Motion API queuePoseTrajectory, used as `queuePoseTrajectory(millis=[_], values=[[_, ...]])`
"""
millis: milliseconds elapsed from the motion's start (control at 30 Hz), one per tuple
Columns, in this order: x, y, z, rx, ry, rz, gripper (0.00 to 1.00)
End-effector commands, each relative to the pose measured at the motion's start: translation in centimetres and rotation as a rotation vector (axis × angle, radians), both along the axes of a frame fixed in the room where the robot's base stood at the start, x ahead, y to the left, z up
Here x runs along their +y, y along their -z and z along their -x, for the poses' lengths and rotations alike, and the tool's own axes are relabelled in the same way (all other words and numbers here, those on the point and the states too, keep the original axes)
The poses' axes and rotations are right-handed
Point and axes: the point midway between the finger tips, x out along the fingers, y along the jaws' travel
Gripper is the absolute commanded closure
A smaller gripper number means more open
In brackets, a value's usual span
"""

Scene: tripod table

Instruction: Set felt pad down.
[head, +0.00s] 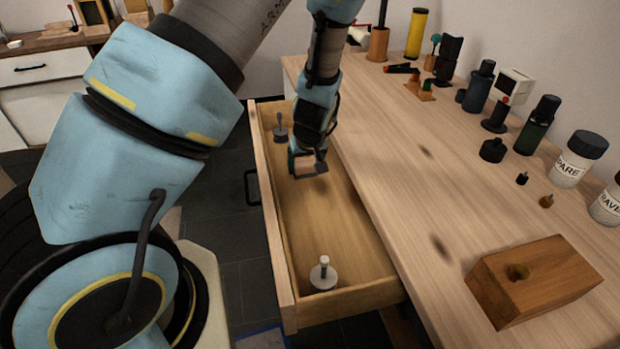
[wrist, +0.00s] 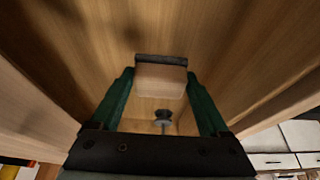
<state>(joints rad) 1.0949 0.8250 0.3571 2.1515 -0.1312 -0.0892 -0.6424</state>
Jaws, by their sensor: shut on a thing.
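My gripper (head: 308,163) is inside the open wooden drawer (head: 264,190), in its far half. In the wrist view my gripper (wrist: 160,92) has its two green fingers shut on a small pale block with a dark grey strip along its edge, which I take for the felt pad (wrist: 160,79). In the head view the fingers and arm mostly hide the pad. The drawer floor (head: 320,225) is below it; I cannot tell whether the pad touches it.
A dark knobbed piece (head: 280,130) stands at the drawer's far end, and a pale round piece with a peg (head: 323,273) near its front. Bare drawer floor lies between. The tabletop (head: 400,170) to the right holds several bottles and a wooden box (head: 532,280).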

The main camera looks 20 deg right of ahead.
Motion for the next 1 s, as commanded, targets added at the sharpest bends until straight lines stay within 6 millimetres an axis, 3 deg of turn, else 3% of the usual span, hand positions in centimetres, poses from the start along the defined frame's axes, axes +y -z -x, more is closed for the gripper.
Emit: queuePoseTrajectory(millis=[300, 733, 767, 900, 1000], values=[[0.0, 3.9, 0.0, 0.000, 0.001, 0.000, 0.73], [0.0, 4.8, 0.0, -0.001, 0.000, 0.001, 0.73], [0.0, 4.6, 0.0, -0.001, 0.000, 0.001, 0.18], [0.0, 4.6, 0.0, -0.001, 0.000, 0.001, 0.02], [0.0, 4.6, 0.0, -0.001, 0.000, 0.001, 0.00]])
